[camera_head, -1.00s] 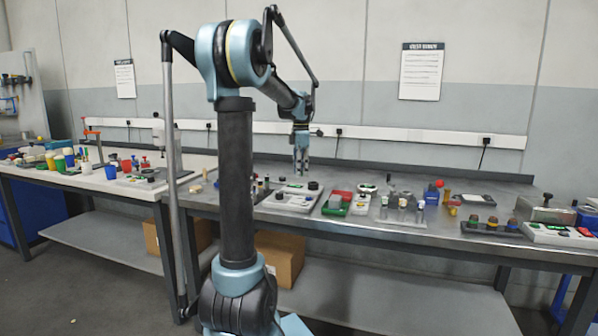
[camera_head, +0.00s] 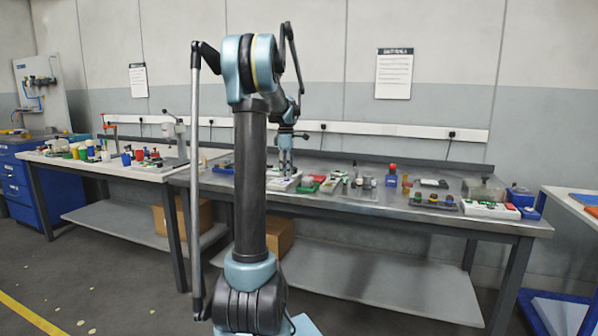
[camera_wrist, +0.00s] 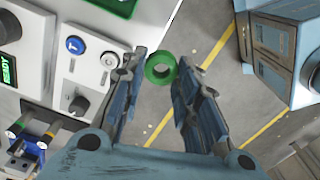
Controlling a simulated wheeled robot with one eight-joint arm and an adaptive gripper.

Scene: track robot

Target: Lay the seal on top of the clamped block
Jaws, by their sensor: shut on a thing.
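In the wrist view a green ring (camera_wrist: 160,54), which looks like the seal, is between the fingertips of my gripper (camera_wrist: 165,66). The gripper is shut on it and holds it with its hole facing the camera, over a background of grey floor with yellow lines. In the head view my gripper (camera_head: 285,165) hangs over the left part of the metal bench (camera_head: 400,207); the ring is too small to make out there. I cannot pick out the clamped block with certainty in either view.
In the wrist view a light panel (camera_wrist: 80,65) with knobs lies left of the gripper, and a blue-and-black fixture (camera_wrist: 30,140) is at lower left. Several devices stand along the bench. A white-topped bench (camera_head: 150,172) is at left; floor in front is clear.

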